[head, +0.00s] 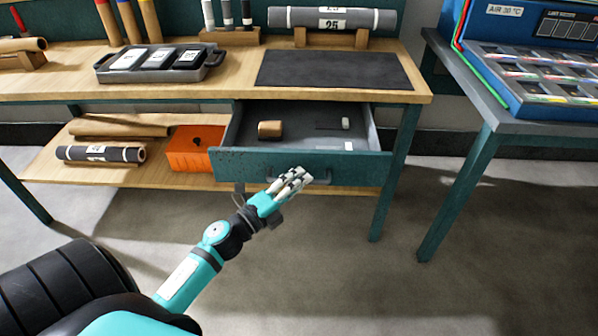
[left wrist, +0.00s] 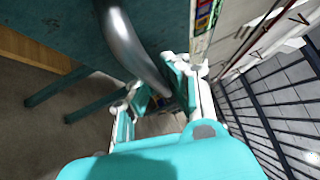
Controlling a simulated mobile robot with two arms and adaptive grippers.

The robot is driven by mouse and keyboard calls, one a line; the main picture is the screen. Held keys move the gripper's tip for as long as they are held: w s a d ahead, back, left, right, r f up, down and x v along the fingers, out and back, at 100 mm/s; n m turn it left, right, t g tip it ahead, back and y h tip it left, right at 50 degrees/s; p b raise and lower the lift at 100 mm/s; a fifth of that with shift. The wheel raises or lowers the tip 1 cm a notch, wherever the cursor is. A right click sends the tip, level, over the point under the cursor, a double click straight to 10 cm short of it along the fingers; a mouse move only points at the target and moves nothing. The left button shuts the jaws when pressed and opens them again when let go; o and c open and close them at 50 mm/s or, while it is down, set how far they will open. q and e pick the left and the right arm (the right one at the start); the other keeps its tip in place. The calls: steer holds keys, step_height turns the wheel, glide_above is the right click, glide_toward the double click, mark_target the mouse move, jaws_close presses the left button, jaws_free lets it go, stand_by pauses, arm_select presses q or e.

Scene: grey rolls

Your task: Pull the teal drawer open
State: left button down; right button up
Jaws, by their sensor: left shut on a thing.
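The teal drawer (head: 240,163) under the workbench stands open, pulled out toward me. In the left wrist view the handle (left wrist: 130,45) runs down to between the fingers of my left gripper (left wrist: 160,95). The gripper hides part of the handle in the head view. My right gripper is not in view.
An orange bin (head: 190,148) and rolls (head: 100,153) lie on the lower shelf, left of the drawer. The bench top holds a grey tray (head: 105,72) and a dark mat (head: 270,80). A second table (head: 480,100) stands at right. The floor before the drawer is clear.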

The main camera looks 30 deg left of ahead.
arm_select(q)
steer(key=shift+s+f, duration=0.1)
steer(key=shift+f, duration=0.1)
steer(key=c, duration=1.5)
jaws_free()
steer(key=shift+o, duration=0.8)
steer(key=shift+r, duration=0.1)
steer(key=v, duration=1.2)
